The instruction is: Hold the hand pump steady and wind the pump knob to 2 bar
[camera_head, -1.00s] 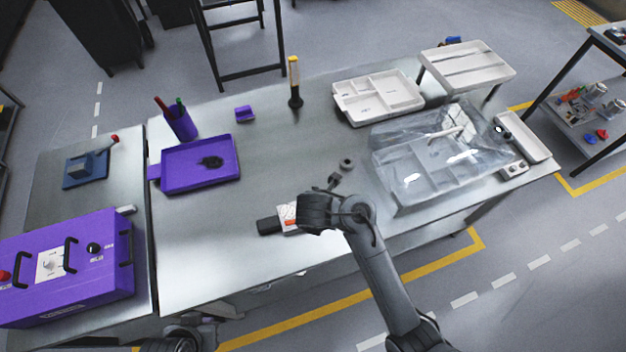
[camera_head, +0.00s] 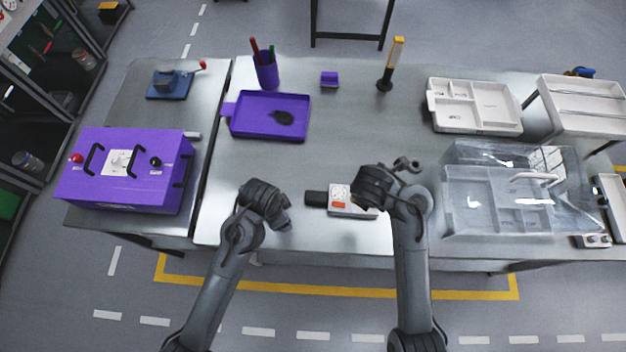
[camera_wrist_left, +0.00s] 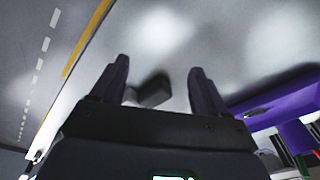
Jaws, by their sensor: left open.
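The hand pump (camera_head: 346,200) lies on the steel table in the head view, with a white and grey body, a round dial and an orange-red patch. Its dark cylindrical knob (camera_head: 316,198) points left. My left gripper (camera_head: 284,219) is left of the knob and apart from it; in the left wrist view its two fingers (camera_wrist_left: 158,80) are spread and empty. A dark block-like shape, probably the knob (camera_wrist_left: 153,92), shows beyond and between them. My right gripper (camera_head: 372,190) is at the pump's right end; its fingers are hidden behind its own wrist, so its grip cannot be seen.
A purple tray (camera_head: 245,127) and a pen cup (camera_head: 267,72) stand behind to the left. A purple case (camera_head: 120,190) is on the left table. A clear-covered tray (camera_head: 455,208) is close to my right arm.

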